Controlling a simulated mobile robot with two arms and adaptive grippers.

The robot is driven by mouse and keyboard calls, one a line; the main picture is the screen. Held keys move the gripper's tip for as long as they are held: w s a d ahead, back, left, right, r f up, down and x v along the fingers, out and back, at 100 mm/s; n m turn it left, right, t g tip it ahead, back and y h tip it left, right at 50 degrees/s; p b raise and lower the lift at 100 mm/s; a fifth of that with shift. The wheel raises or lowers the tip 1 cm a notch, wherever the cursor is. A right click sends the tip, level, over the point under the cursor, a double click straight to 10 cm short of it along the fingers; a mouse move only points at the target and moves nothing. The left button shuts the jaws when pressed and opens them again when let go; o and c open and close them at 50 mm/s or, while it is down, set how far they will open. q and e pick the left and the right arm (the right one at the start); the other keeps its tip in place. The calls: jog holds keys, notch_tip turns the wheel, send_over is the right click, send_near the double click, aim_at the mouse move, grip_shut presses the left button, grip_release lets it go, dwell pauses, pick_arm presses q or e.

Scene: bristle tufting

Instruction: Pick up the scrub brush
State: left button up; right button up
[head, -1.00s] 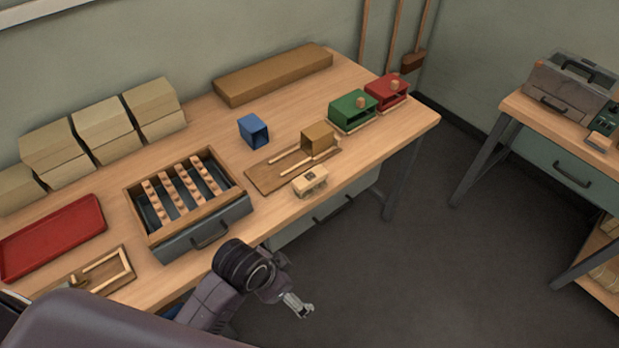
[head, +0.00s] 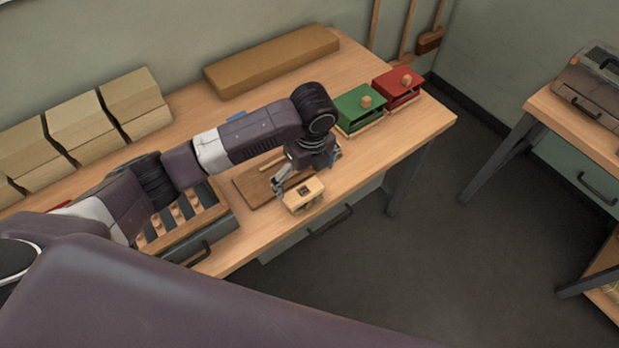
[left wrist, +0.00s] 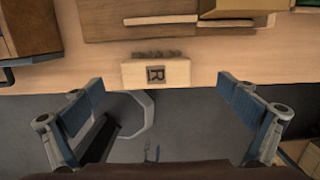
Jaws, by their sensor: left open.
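The scrub brush (head: 304,197) is a small pale wooden block with a dark square mark on it. It sits at the table's front edge, beside the brown board. In the left wrist view the brush (left wrist: 155,73) shows an R mark and dark bristles along its far side. My left gripper (head: 282,182) is over the table close beside the brush. In the left wrist view the left gripper (left wrist: 163,108) is open, with its two fingers wide apart and nothing between them. The brush appears centred just beyond the fingertips. My right gripper is not in view.
The brown board (head: 250,186) lies just behind the brush. A slotted tray (head: 222,228) stands to its left. Green (head: 358,110) and red (head: 397,87) boxes stand to the back right. My left arm hides part of the table. The front right table surface is clear.

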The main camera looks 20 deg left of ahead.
aim_at(304, 191)
pick_arm(q)
jog(key=shift+s+f, duration=0.25)
jog(key=shift+f, duration=0.05)
jog(key=shift+s+a+f+p, duration=0.1)
jog(key=shift+s+f+p, duration=0.2)
jog(key=shift+f, duration=0.25)
jog(key=shift+s+f+p, duration=0.3)
jog(key=shift+f, duration=0.2)
jog(key=f, duration=0.1)
jog(key=w+f, duration=0.1)
jog(key=f, duration=0.1)
jog(key=shift+p, duration=0.3)
jog(key=shift+a+f, duration=0.1)
jog(key=shift+f, duration=0.45)
jog(key=c, duration=1.3)
jog(key=shift+w, duration=0.1)
jog(key=shift+r, duration=0.25)
notch_tip(304, 191, up, 20)
jog(key=shift+f+b, duration=0.2)
jog(key=shift+b, duration=0.9)
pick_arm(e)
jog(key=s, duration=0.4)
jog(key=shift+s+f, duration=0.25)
